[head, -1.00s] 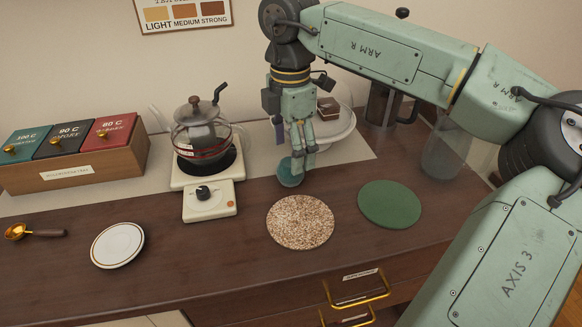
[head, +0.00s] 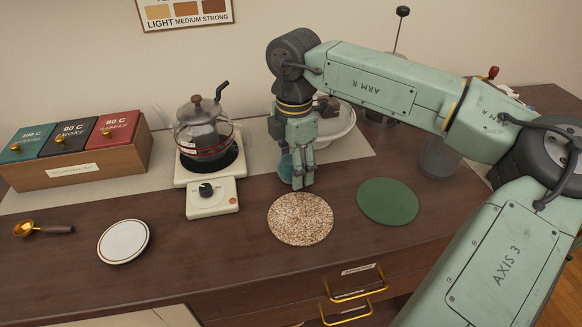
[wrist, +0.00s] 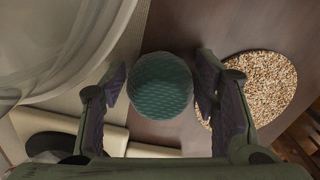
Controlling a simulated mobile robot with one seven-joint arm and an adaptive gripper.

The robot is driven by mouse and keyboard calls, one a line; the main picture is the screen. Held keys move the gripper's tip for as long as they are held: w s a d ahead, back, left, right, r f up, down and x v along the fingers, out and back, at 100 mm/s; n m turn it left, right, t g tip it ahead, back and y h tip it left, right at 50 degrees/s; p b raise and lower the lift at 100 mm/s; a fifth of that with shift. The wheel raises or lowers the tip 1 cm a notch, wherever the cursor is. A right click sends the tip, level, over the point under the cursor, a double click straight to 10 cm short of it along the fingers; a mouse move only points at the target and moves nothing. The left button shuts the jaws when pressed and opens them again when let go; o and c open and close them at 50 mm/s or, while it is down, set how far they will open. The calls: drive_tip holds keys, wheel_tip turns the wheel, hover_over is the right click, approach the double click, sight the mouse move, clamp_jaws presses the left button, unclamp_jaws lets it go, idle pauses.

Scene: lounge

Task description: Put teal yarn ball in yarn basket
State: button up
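The teal yarn ball (wrist: 160,86) shows in the wrist view between my gripper's two padded fingers, with a gap on each side. In the head view the ball (head: 285,163) is on the dark wooden counter, mostly hidden behind my gripper. My gripper (head: 300,184) points down beside it, in front of the cake stand. In the wrist view my gripper (wrist: 161,82) is open and holds nothing. How deep the ball sits between the fingertips is hard to tell. No yarn basket can be made out in either view.
A speckled round mat (head: 300,219) lies just in front of my gripper, with a green round mat (head: 388,201) to its right. A glass kettle on a cream burner (head: 212,198) stands left. A glass cake stand (head: 340,128) is close behind. A plate (head: 123,241) lies front left.

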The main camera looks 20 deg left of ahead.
drive_tip(key=c, duration=0.9)
drive_tip(key=shift+r, duration=0.15)
